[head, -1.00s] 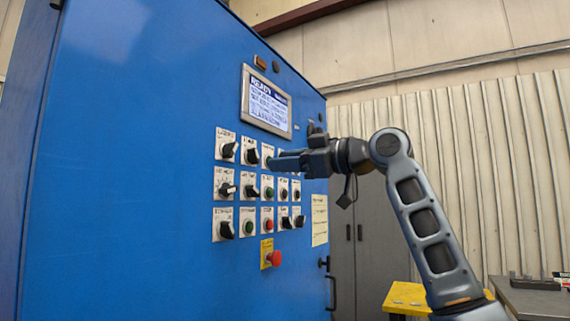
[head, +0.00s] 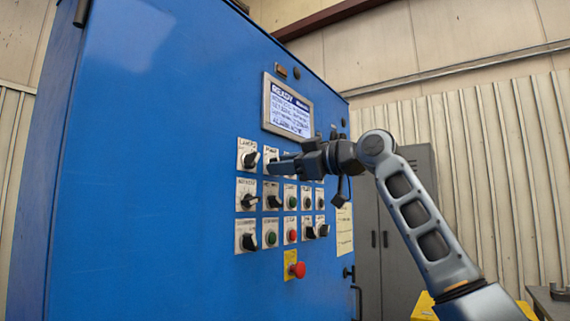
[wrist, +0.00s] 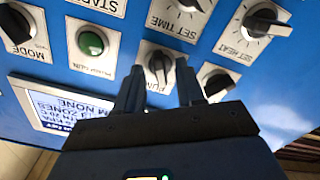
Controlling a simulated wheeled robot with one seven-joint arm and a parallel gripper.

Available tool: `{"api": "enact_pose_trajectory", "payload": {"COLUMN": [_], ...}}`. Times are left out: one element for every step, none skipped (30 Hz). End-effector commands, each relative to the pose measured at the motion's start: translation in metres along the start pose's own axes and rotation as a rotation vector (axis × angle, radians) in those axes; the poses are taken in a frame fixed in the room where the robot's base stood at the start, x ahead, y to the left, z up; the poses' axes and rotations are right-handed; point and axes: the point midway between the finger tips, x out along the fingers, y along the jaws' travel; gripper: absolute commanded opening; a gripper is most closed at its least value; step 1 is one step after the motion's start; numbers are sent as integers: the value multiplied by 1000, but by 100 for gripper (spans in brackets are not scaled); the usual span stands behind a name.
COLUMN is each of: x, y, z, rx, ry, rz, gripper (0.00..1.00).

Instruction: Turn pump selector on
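The pump selector (wrist: 160,66) is a black knob on a white plate marked PUMP, seen upside down in the wrist view. In the head view, the pump selector's plate (head: 271,149) is in the top row, second from left, and the knob is mostly hidden behind my gripper (head: 270,165). In the wrist view my gripper (wrist: 160,70) is open, with one finger on each side of the knob. Contact with the knob cannot be told.
The lamps knob (head: 250,159) sits close to the left. A green button (wrist: 90,42) and the set time knob (wrist: 187,7) are also near. A lit display (head: 287,107) is above. A red emergency button (head: 297,270) is below. A grey cabinet (head: 395,240) stands behind.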

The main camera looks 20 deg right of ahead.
Motion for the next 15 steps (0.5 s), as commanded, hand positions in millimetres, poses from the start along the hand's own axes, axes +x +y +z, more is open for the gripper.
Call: {"api": "enact_pose_trajectory", "payload": {"x": [0,0,0,0,0,0,0,0,0,0,0,0,0,0,0], "y": [0,0,0,0,0,0,0,0,0,0,0,0,0,0,0], "z": [0,0,0,0,0,0,0,0,0,0,0,0,0,0,0], "rx": [0,0,0,0,0,0,0,0,0,0,0,0,0,0,0], "ry": [0,0,0,0,0,0,0,0,0,0,0,0,0,0,0], "rz": [0,0,0,0,0,0,0,0,0,0,0,0,0,0,0], "gripper": [38,38,38,37,34,31,28,25,21,18,15,12,9,6,2]}}
